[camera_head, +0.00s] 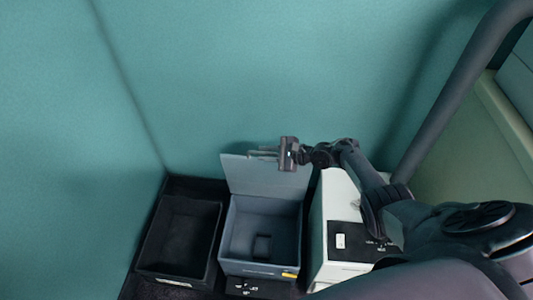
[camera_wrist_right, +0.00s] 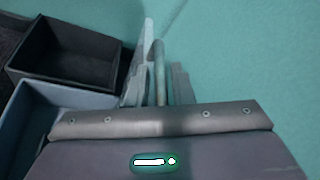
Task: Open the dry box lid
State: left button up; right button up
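The dry box (camera_head: 264,268) is an open-topped blue-grey box in the head view, with a small dark item inside. Its flat grey lid (camera_head: 262,178) stands raised at the back, roughly upright. The box's rim and inside also show at the left of the right wrist view (camera_wrist_right: 75,97). My right gripper (camera_head: 262,153) is at the lid's top edge, its thin fingers pointing left. In the right wrist view its fingers (camera_wrist_right: 159,85) stand apart; a narrow bar shows between them, and whether they touch the lid is unclear. My left gripper is not in view.
A black open bin (camera_head: 178,237) stands left of the dry box, and a white device with a black panel (camera_head: 345,240) stands close on its right. A teal wall (camera_head: 250,70) rises behind them. A pale ledge (camera_head: 500,110) is at the right.

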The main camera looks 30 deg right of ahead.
jog(key=shift+o, duration=0.9)
jog(key=shift+s+d+r, duration=0.15)
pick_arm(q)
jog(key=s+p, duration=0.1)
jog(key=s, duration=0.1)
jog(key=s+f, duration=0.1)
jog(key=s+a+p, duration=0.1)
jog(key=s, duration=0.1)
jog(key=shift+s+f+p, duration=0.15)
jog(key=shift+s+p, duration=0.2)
pick_arm(e)
jog(key=v, duration=0.7)
jog(key=shift+d, duration=0.15)
jog(key=shift+s, duration=0.1)
